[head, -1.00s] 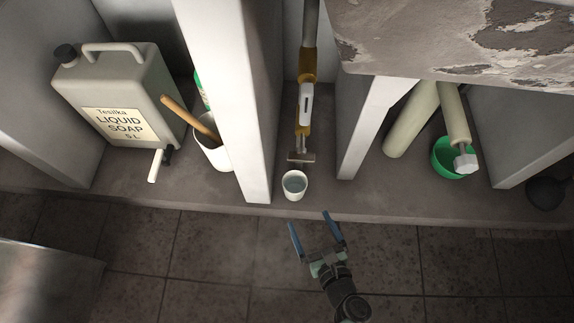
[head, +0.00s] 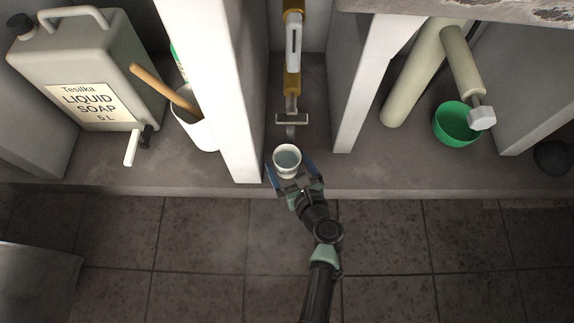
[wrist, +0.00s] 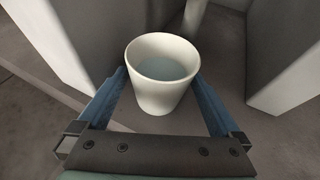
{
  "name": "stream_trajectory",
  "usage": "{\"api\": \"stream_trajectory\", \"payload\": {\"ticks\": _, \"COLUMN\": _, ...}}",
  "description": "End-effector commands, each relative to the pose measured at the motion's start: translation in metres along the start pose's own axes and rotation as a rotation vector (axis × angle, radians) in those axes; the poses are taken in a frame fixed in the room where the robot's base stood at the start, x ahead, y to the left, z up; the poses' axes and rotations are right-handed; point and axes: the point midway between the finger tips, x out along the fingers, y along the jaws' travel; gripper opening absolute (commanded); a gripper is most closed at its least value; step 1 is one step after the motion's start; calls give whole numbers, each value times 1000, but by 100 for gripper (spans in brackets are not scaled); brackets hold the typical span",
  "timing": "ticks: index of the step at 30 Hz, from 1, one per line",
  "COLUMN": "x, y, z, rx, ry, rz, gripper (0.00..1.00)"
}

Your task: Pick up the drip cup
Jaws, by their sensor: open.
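The drip cup (head: 287,161) is a small white cup with bluish-grey liquid in it. It stands upright on the concrete ledge, just below the tap. My gripper (head: 291,170) is open, with one blue finger on each side of the cup. In the wrist view the cup (wrist: 163,88) sits between the two blue fingers (wrist: 165,98), and a gap shows beside the cup's lower part on the right. I cannot tell whether the left finger touches it.
White pillars stand close on the left (head: 216,90) and right (head: 365,80). The brass tap fitting (head: 292,85) hangs behind the cup. A soap canister (head: 90,75) and a white pot (head: 199,132) are left; a green bowl (head: 452,124) is right. The tiled floor in front is clear.

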Motion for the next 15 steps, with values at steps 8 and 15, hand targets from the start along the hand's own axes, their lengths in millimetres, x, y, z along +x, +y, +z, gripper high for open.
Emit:
{"api": "stream_trajectory", "payload": {"ticks": 8, "x": 6, "y": 0, "z": 1, "rx": 1, "ry": 0, "rz": 1, "gripper": 100}}
{"api": "stream_trajectory", "payload": {"ticks": 15, "x": 6, "y": 0, "z": 0, "rx": 1, "ry": 0, "rz": 1, "gripper": 68}}
